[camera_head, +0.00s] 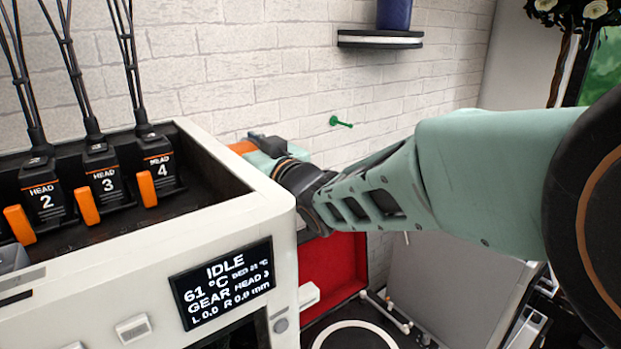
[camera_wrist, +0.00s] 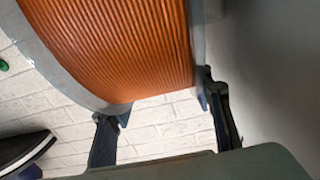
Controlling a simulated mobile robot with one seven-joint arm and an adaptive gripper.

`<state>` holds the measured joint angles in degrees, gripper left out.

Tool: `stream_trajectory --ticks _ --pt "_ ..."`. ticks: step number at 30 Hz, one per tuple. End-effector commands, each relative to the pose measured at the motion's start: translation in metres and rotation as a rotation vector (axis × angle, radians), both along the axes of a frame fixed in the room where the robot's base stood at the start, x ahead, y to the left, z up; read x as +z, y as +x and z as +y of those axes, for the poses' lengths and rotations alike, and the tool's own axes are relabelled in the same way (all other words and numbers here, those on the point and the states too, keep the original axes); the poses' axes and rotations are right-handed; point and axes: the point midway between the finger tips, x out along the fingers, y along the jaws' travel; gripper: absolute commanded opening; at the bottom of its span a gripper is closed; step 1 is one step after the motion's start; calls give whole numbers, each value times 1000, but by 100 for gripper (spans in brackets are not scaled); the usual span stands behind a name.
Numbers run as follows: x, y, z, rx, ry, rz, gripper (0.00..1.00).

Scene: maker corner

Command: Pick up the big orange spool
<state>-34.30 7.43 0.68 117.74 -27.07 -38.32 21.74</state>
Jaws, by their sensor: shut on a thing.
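The big orange spool (camera_wrist: 115,45) fills the upper part of the wrist view, with ribbed orange filament between grey rims. In the head view only a small orange part of it (camera_head: 242,147) shows behind the machine's top edge; the rest is hidden. My gripper (camera_wrist: 165,108) is shut on the spool, with one dark finger at each side of it in the wrist view. In the head view my gripper (camera_head: 264,146) is partly hidden at the end of my outstretched arm, just beyond the white machine.
The white machine (camera_head: 245,230) with several black heads and a display stands close on the left. A green peg (camera_head: 341,122) sticks out of the white brick wall. A wall shelf (camera_head: 380,39) holds a blue cylinder (camera_head: 394,14). A red panel (camera_head: 335,272) is below my arm.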

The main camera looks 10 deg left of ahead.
Motion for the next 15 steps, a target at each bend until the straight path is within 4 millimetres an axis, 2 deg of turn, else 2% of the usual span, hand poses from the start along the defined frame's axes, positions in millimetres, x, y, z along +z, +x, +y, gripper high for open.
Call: stream_trajectory --ticks 1,6,7,15 --pt "0 0 0 0 0 0 34" --pt "0 0 0 0 0 0 15" --pt "7 0 0 1 10 -9 14" --pt "7 0 0 1 9 -8 14"
